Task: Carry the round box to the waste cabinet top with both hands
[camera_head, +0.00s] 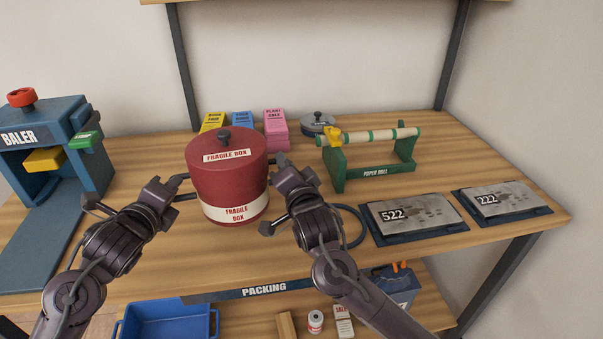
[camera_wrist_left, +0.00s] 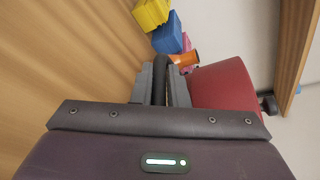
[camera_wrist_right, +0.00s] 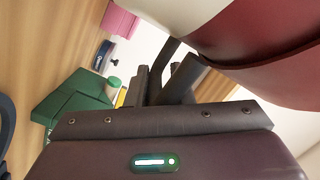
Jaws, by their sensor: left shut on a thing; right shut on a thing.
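The round box (camera_head: 227,178) is a red drum with a dark-knobbed lid and two cream "FRAGILE BOX" labels, in the middle of the head view. It looks upright over the packing table; I cannot tell if its base touches the wood. My left gripper (camera_head: 181,188) is shut on the handle at the box's left side; the dark handle (camera_wrist_left: 160,80) sits between the fingers in the left wrist view. My right gripper (camera_head: 276,180) is shut at the box's right side; the red body (camera_wrist_right: 255,35) fills the upper right of the right wrist view. The waste cabinet is not in view.
A blue bin (camera_head: 168,318) stands below the front edge.

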